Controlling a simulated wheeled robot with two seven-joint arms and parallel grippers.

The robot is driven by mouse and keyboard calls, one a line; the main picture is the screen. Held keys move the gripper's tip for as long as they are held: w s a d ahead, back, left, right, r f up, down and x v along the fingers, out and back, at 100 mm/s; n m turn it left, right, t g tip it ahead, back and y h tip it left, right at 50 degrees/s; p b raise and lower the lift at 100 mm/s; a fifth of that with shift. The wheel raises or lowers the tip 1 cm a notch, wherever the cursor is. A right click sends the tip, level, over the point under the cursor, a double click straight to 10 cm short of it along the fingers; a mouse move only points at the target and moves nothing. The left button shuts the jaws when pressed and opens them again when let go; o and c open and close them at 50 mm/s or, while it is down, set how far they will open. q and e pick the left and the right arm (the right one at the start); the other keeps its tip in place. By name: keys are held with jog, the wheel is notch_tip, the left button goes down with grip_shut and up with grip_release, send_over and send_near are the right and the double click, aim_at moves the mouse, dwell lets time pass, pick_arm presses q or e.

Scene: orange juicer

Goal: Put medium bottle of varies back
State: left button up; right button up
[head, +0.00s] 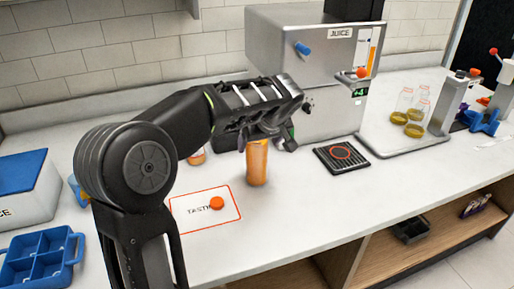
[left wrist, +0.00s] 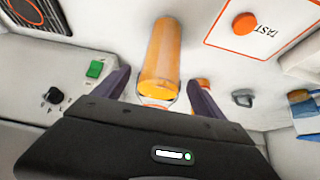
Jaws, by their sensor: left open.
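An orange bottle (head: 257,165) stands upright on the white counter in front of the juicer (head: 295,60). I cannot tell its size class. My left gripper (head: 268,138) is at its upper end and hides its top in the head view. In the left wrist view the bottle (left wrist: 162,58) shows between the two spread fingers of my left gripper (left wrist: 159,82), with a visible gap on each side. A second orange container (head: 197,157) stands behind my arm, partly hidden; a small orange part also shows by a finger in the left wrist view (left wrist: 201,84). My right gripper is out of view.
A tasting mat (head: 188,222) with an orange disc (head: 217,203) lies left of the bottle. A black drip grille (head: 342,158) lies to the right. Bottles (head: 413,118) stand on a metal tray further right. A blue caddy (head: 40,262) and white box are at left.

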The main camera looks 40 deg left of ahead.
pick_arm(q)
jog(key=v, duration=0.7)
jog(key=shift+r, duration=0.25)
jog(key=shift+s+d, duration=0.15)
